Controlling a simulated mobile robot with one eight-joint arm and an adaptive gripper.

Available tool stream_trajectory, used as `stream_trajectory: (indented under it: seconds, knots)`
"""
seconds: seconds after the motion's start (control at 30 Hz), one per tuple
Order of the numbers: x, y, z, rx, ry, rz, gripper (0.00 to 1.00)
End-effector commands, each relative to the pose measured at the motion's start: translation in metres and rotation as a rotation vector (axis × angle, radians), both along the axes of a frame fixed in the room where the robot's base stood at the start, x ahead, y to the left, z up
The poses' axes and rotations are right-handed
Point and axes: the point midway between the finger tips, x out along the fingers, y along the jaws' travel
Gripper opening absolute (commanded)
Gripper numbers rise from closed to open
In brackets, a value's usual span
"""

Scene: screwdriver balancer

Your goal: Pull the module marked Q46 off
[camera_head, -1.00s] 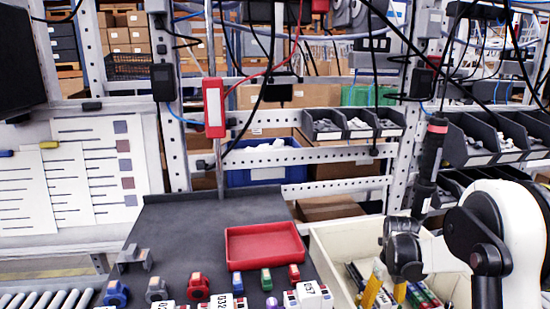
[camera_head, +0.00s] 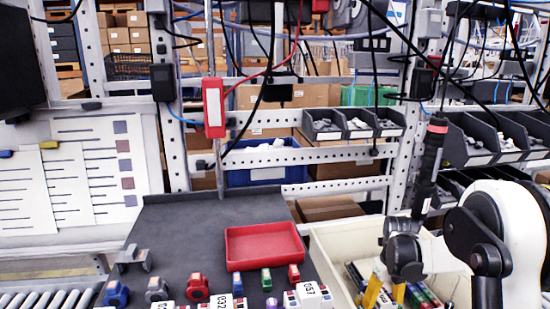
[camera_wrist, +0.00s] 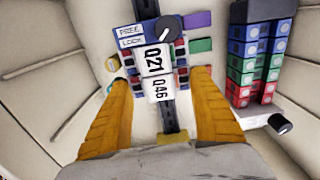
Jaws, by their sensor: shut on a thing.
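The white module marked Q46 (camera_wrist: 162,87) sits on a dark rail in the wrist view, directly against the module marked Q21 (camera_wrist: 154,58). My gripper (camera_wrist: 162,82) has its two orange fingers shut on Q46, one at each side. Beyond Q21 is a dark round knob (camera_wrist: 168,29) next to a plate (camera_wrist: 131,36) reading FREE and LOCK. Its white pointer slants toward the lower left. In the head view my gripper (camera_head: 385,295) reaches down into the cream crate (camera_head: 330,246); Q46 cannot be made out there.
Stacked coloured blocks (camera_wrist: 258,55) stand right of the rail, with a small knob (camera_wrist: 279,123) below them. Crate walls are close around my gripper. On the dark table (camera_head: 185,225) are a red tray (camera_head: 264,246) and several small parts. A black tool (camera_head: 429,160) hangs near my arm.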

Motion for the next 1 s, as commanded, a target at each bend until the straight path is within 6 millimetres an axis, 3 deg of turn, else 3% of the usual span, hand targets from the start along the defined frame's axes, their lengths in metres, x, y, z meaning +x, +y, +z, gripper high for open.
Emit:
stream_trajectory:
  seconds: [1.0]
  knots:
    - [0.000,0.000,0.024,0.000,-0.001,0.000,0.32]
